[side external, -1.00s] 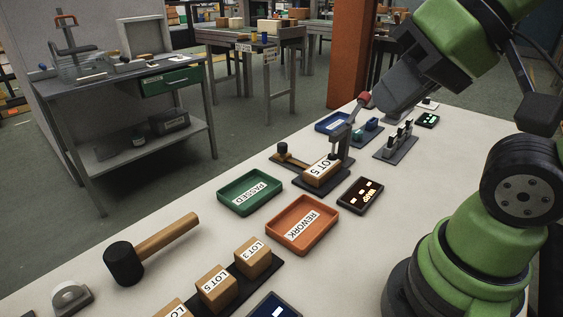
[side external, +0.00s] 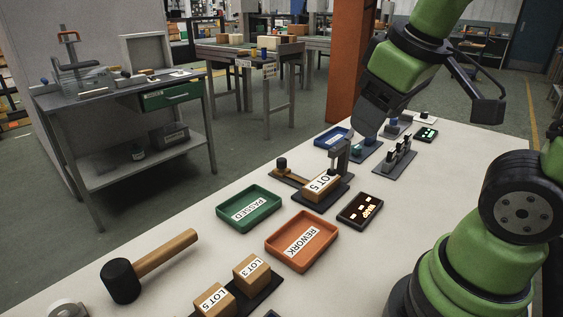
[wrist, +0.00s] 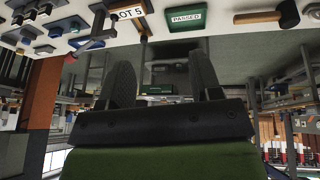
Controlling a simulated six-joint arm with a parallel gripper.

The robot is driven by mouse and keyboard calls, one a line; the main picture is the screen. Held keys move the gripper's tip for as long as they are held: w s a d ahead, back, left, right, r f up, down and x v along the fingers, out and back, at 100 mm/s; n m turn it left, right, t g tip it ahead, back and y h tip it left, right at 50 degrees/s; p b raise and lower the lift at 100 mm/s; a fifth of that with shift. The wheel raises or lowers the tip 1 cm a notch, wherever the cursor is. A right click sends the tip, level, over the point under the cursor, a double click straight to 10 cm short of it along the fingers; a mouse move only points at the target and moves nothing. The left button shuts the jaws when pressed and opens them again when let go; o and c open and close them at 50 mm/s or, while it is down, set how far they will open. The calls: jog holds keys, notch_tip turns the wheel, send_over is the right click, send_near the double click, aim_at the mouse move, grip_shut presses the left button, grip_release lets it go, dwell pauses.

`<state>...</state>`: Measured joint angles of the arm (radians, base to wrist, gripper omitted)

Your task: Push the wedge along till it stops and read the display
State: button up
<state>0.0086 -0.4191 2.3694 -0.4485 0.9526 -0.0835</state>
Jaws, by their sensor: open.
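A wooden wedge (side external: 290,175) with a dark knob at its outer end lies beside a block labelled LOT 5 (side external: 322,187), in a dark fixture. A grey upright lever (side external: 340,160) stands at the block's far end. The LOT 5 block also shows at the top of the wrist view (wrist: 131,12). A small dark display (side external: 361,210) with orange and white lit marks lies to the right; its characters are too small to read. My gripper (side external: 369,128) is open above and behind the fixture, apart from the wedge. Its fingers show empty in the wrist view (wrist: 162,80).
A green PASSED tray (side external: 249,208) and an orange REWORK tray (side external: 302,241) stand nearer on the bench. A mallet (side external: 148,266) and lot blocks (side external: 252,271) lie in front. Another fixture (side external: 394,162) and a green-lit display (side external: 427,134) are farther back.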

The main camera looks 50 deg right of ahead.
jog(key=w+d+f+n+g+h, duration=0.1)
jog(key=w+d+f+n+h, duration=0.35)
jog(key=w+d+n, duration=0.2)
jog(key=w+d+f+n+h, duration=0.3)
jog(key=w+d+n+h, duration=0.2)
jog(key=w+n, duration=0.25)
jog(key=n+t+y, duration=0.1)
jog(key=n+t, duration=0.5)
jog(key=n, duration=0.8)
send_near(282, 160)
jog(key=shift+w+d, duration=0.1)
jog(key=shift+d, duration=0.35)
jog(key=shift+w+f+y, duration=0.15)
jog(key=shift+f+y, duration=0.05)
jog(key=shift+y, duration=0.05)
jog(key=shift+x, duration=4.75)
jog(key=shift+r, duration=0.1)
